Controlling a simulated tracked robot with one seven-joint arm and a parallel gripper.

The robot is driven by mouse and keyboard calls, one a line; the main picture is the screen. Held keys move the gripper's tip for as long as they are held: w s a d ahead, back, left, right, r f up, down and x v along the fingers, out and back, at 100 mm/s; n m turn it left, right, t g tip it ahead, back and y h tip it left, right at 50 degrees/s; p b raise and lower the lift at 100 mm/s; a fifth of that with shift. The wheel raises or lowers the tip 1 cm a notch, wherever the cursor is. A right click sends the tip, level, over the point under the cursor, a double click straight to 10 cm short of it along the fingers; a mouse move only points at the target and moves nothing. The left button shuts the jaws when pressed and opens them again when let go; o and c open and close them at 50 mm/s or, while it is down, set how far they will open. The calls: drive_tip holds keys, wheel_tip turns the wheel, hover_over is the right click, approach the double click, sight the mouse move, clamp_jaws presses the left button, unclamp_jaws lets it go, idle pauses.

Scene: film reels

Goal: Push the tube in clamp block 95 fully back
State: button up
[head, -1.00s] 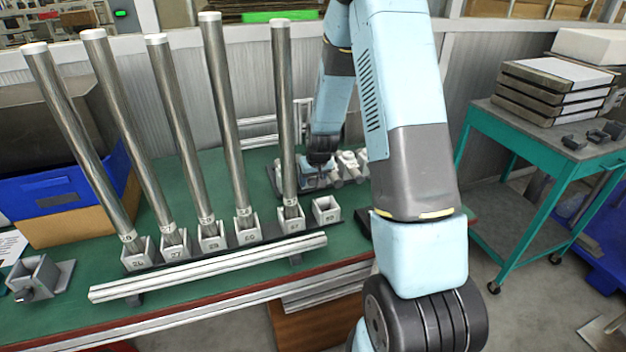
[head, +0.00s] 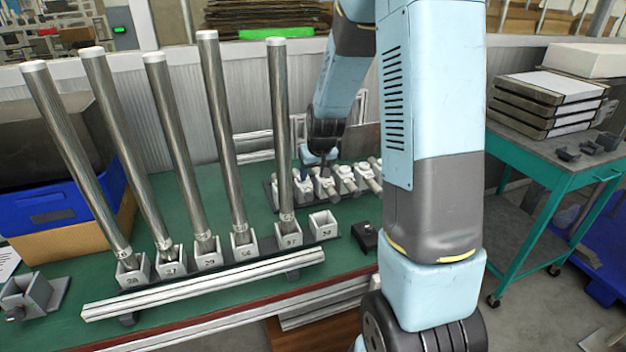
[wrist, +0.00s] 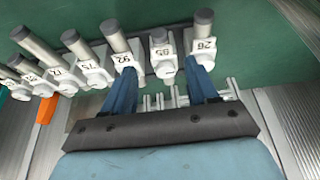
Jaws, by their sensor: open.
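In the wrist view a row of white clamp blocks holds short grey tubes. The block whose small label seems to read 95 (wrist: 163,67) is between the blocks labelled 92 (wrist: 125,60) and 26 (wrist: 204,45). Its tube (wrist: 159,37) has a dark end and shows less length than the tube in 92. My gripper (wrist: 161,70) is open and empty, with one blue finger toward block 92 and the other toward block 26. Whether the fingers touch anything cannot be told. In the head view my gripper (head: 318,160) is at the clamp row (head: 327,186), partly hidden.
Tall steel tubes (head: 228,140) stand in numbered sockets left of the clamp row, with a white rail (head: 205,285) in front. An empty socket (head: 324,226) and a small black block (head: 365,236) are nearer. A teal cart (head: 560,165) stands right.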

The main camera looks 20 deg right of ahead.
drive_tip(key=shift+s+r, duration=0.25)
drive_tip(key=shift+r, duration=0.4)
